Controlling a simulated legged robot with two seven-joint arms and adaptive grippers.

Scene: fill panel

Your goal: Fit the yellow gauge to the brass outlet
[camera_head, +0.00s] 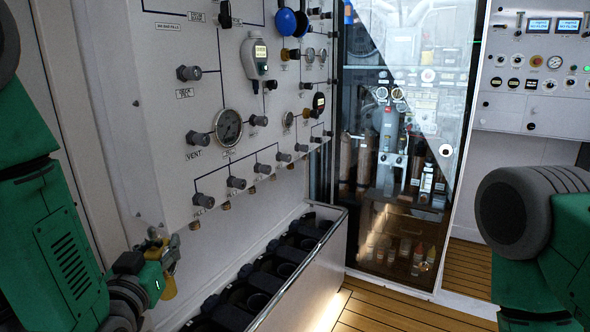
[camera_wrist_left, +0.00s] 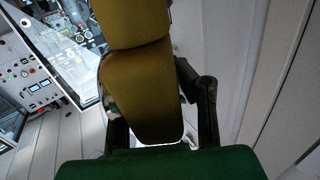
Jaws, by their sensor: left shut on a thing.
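My left gripper (camera_head: 166,262) is low at the left, in front of the white panel's lower left corner. It is shut on the yellow gauge (camera_head: 169,286), which is partly hidden by the fingers. In the left wrist view the yellow gauge (camera_wrist_left: 145,90) fills the middle, between the dark fingers of the left gripper (camera_wrist_left: 155,110). Several small brass outlets, such as this brass outlet (camera_head: 194,225), line the panel's lower edge; I cannot tell which one is meant. The gauge is apart from them. My right gripper is out of view; only its arm shows at the right.
The white panel (camera_head: 160,110) carries black knobs, a round dial (camera_head: 228,127) and a white-grey meter (camera_head: 254,56). A white trough (camera_head: 318,262) with dark cups stands below it. A glass-fronted cabinet (camera_head: 400,130) is behind. Wooden floor (camera_head: 390,312) is clear at the front.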

